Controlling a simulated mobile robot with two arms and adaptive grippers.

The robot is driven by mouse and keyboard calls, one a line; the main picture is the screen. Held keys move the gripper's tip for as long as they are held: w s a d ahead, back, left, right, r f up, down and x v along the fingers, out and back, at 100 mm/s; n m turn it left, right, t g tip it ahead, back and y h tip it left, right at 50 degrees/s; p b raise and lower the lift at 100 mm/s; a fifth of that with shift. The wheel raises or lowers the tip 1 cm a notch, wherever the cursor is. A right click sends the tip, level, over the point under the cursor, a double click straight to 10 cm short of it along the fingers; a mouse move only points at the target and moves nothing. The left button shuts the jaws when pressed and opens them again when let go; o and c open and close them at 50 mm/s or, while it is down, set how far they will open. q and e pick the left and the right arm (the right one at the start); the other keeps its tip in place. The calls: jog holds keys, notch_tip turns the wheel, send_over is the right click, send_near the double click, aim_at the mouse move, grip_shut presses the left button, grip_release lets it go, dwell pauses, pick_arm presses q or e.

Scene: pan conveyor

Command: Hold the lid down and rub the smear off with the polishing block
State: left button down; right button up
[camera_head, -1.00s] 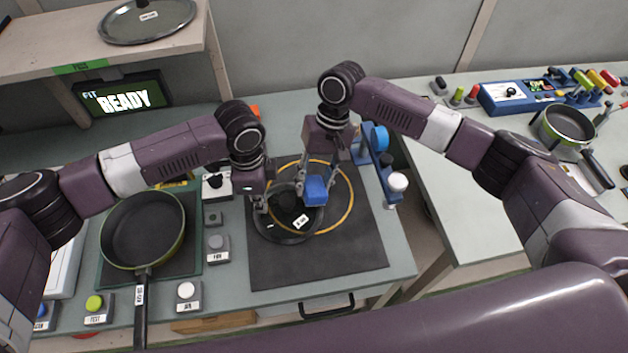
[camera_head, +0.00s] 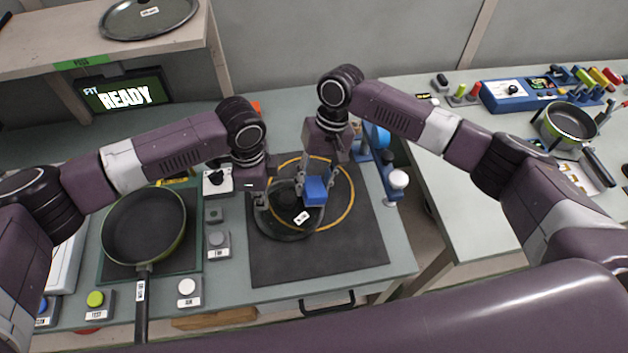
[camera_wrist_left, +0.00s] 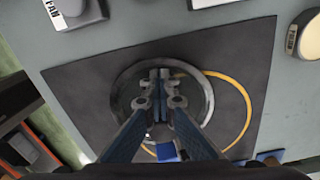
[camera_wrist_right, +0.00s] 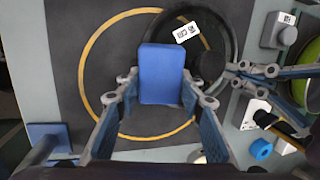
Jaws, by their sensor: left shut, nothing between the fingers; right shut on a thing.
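The dark round lid (camera_head: 270,233) lies on the black mat, off-centre to the left of a yellow ring, with a white label (camera_head: 301,217) on it. My left gripper (camera_head: 266,203) is shut and empty, its tips at the left part of the lid. My right gripper (camera_head: 317,188) is shut on the blue polishing block (camera_head: 315,191), over the lid's right side. The right wrist view shows the block (camera_wrist_right: 161,75) between both fingers. I cannot make out the smear.
The black mat (camera_head: 340,258) has free room in front. A frying pan (camera_head: 143,228) and several push buttons stand to the left. A blue fixture with a white knob (camera_head: 398,180) stands close on the right. A screen (camera_head: 122,93) reads READY.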

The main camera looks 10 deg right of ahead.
jog(key=shift+a+f, duration=0.15)
jog(key=shift+f, duration=0.3)
jog(key=shift+w+a+r, duration=0.1)
jog(key=shift+w+a, duration=0.4)
jog(key=shift+w, duration=0.3)
jog(key=shift+w+a, duration=0.5)
jog(key=shift+w, duration=0.25)
jog(key=shift+a, duration=0.1)
jog(key=shift+f, duration=0.2)
jog(key=shift+s+d+f, duration=0.15)
jog(key=shift+s+d, duration=0.35)
jog(key=shift+s, duration=0.25)
jog(key=shift+s+d+f, duration=0.1)
jog(key=shift+s+d, duration=0.4)
jog(key=shift+s, duration=0.25)
jog(key=shift+s+d, duration=0.15)
jog(key=shift+s, duration=0.2)
jog(key=shift+c, duration=1)
